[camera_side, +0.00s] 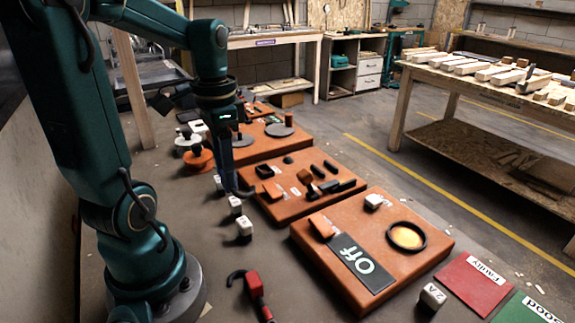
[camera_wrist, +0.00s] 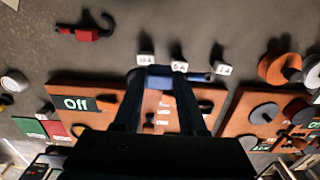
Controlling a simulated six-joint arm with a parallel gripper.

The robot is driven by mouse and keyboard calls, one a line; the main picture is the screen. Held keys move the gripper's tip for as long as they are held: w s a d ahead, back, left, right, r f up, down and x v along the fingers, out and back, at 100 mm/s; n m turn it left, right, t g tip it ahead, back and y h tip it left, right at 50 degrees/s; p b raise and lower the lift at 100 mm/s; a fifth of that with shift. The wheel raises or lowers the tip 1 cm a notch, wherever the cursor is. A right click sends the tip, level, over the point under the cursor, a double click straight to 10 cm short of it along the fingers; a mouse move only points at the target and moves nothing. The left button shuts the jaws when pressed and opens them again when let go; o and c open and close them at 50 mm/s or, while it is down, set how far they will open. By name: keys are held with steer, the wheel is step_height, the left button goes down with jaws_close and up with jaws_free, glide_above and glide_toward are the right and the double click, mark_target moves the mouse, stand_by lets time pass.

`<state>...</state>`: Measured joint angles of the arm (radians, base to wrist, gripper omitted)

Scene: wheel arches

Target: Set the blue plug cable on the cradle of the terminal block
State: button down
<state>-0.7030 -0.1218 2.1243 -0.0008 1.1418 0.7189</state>
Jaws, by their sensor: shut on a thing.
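My gripper (camera_wrist: 158,82) is shut on the blue plug cable (camera_wrist: 158,80). The blue body lies between the fingertips, and a thin blue length reaches out to the right in the wrist view. In the side view my gripper (camera_side: 236,186) is low at the left edge of the middle orange board, and the plug is mostly hidden by the dark fingers. That middle board (camera_side: 285,208) carries several dark parts and small white labels and appears to be the terminal block. It also shows between my fingers in the wrist view (camera_wrist: 165,104). I cannot tell which part is the cradle.
White labelled cubes (camera_side: 244,228) stand near the gripper. A red plug cable (camera_side: 253,284) lies on the table in front. An orange board marked "Off" (camera_side: 320,265) is at the right; another board (camera_side: 265,148) with dark discs is behind. Red and green mats (camera_side: 470,285) lie front right.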

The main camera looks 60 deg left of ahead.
glide_above(281, 256)
step_height(281, 256, down, 7)
steer(key=shift+f, duration=1.95)
steer(key=shift+c, duration=2.3)
jaws_free()
steer(key=shift+f, duration=0.15)
